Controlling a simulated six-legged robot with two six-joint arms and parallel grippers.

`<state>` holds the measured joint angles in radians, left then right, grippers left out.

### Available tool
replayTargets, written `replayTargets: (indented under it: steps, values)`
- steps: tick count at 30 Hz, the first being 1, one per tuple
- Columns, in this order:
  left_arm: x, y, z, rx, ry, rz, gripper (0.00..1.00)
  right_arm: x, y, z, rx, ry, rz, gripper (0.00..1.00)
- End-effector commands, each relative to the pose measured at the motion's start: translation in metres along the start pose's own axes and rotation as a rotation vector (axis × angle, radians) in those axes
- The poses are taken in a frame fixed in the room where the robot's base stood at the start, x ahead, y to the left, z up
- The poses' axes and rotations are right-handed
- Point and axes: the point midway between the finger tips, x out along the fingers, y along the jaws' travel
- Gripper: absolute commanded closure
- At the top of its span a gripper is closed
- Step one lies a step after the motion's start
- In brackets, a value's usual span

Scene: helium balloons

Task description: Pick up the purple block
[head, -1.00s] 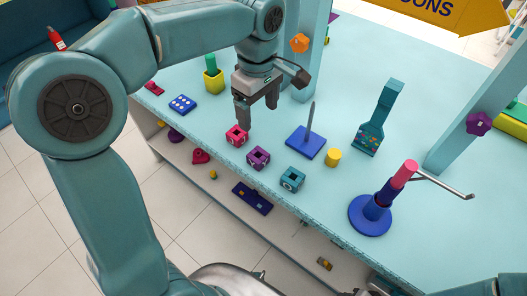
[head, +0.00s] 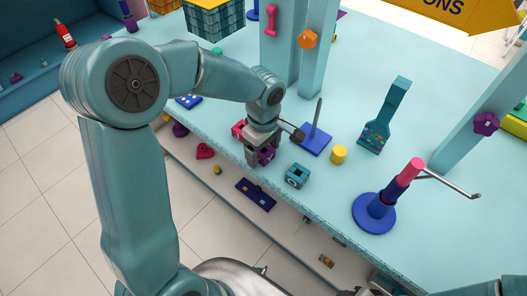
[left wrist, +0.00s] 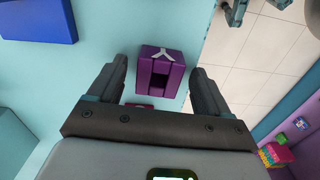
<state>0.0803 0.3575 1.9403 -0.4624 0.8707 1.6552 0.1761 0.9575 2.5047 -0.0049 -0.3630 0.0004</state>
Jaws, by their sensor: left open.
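The purple block (left wrist: 160,75) sits on the light-blue tabletop near its front edge, with a pale Y-shaped mark on one side and a square recess. In the left wrist view it lies between the two spread fingers of my left gripper (left wrist: 158,88), with a gap on each side. In the head view my left gripper (head: 257,158) is open, low over the table edge, and partly covers the purple block (head: 267,155). My right gripper does not show.
A pink block (head: 238,128) sits just left of the gripper and a teal block (head: 296,175) to its right. A blue base with a grey peg (head: 315,140) and a yellow cylinder (head: 339,155) stand behind. The table edge drops to a lower shelf (head: 228,177).

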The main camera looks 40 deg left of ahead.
Motion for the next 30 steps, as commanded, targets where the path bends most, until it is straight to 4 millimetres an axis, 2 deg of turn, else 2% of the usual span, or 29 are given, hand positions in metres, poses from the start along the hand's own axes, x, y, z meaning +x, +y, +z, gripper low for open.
replayTargets:
  steps: [8,13,14,23,26,30]
  values:
    - [0.005,0.001,0.000,0.000,0.000,0.001,0.21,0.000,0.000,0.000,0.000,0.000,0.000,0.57]
    - [0.005,0.001,0.000,0.000,0.000,0.001,0.73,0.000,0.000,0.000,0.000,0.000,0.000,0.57]
    - [0.005,0.001,0.000,0.000,0.000,0.001,0.77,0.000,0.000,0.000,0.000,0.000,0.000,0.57]
    - [0.003,0.001,0.000,-0.001,0.000,0.002,0.77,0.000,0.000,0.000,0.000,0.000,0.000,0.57]
    - [-0.003,0.001,0.000,-0.001,0.001,0.003,0.77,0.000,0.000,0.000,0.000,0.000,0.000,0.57]
    - [-0.023,0.001,0.000,-0.002,0.001,0.006,0.77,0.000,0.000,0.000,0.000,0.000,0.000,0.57]
